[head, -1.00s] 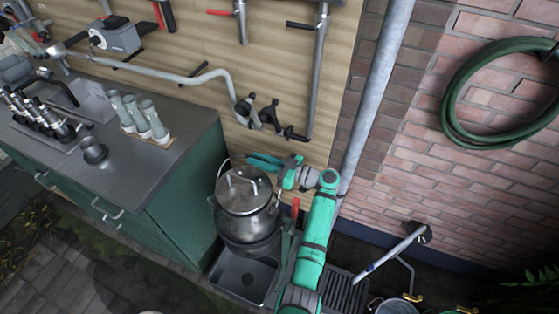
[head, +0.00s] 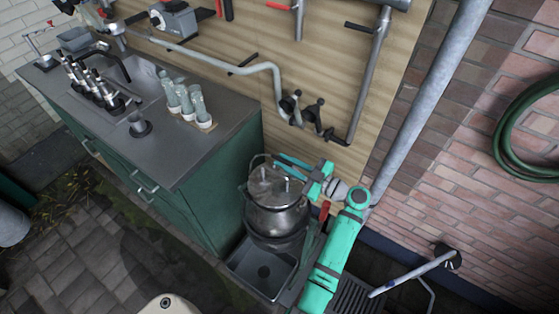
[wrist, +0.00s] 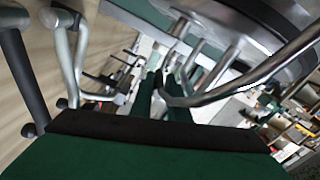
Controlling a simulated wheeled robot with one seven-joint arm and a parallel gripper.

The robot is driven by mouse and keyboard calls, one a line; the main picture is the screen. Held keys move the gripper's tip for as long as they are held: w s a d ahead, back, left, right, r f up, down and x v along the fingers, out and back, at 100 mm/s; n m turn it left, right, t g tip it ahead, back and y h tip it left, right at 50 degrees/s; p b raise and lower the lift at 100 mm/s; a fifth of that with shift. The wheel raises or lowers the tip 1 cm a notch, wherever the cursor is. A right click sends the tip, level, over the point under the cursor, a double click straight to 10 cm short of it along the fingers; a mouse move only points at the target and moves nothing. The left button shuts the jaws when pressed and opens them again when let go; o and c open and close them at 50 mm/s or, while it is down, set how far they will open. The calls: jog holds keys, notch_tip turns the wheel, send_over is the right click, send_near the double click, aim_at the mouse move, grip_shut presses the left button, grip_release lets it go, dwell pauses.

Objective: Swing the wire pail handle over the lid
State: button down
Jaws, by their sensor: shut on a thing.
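A round metal pail (head: 277,221) stands upright over the sink-like basin, with a shiny metal lid (head: 266,187) on it. Its thin wire handle (head: 254,160) shows as an arc at the lid's back left in the head view. My teal gripper (head: 281,161) reaches in from the right, behind and just above the lid's far edge. In the wrist view the curved wire handle (wrist: 215,97) runs down to the dark green fingers (wrist: 160,97), which are shut on it. The exact contact is partly hidden. The lid's underside or rim fills the wrist view's top right.
The grey basin (head: 262,272) lies below the pail. A green cabinet (head: 215,185) with a grey worktop stands close at left. A wooden tool board (head: 330,100) with pipes and hooks is right behind my gripper. A grey downpipe (head: 430,100) runs at right.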

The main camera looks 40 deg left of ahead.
jog(key=shift+s+f, duration=0.1)
dwell(0.3)
jog(key=c, duration=1.8)
grip_release()
jog(key=shift+r, duration=0.25)
notch_tip(320, 180, up, 2)
jog(key=shift+r, duration=0.1)
jog(key=s+d+r, duration=0.8)
jog(key=s+r, duration=0.2)
jog(key=s, duration=0.1)
jog(key=shift+s+r, duration=0.15)
jog(key=shift+s, duration=0.1)
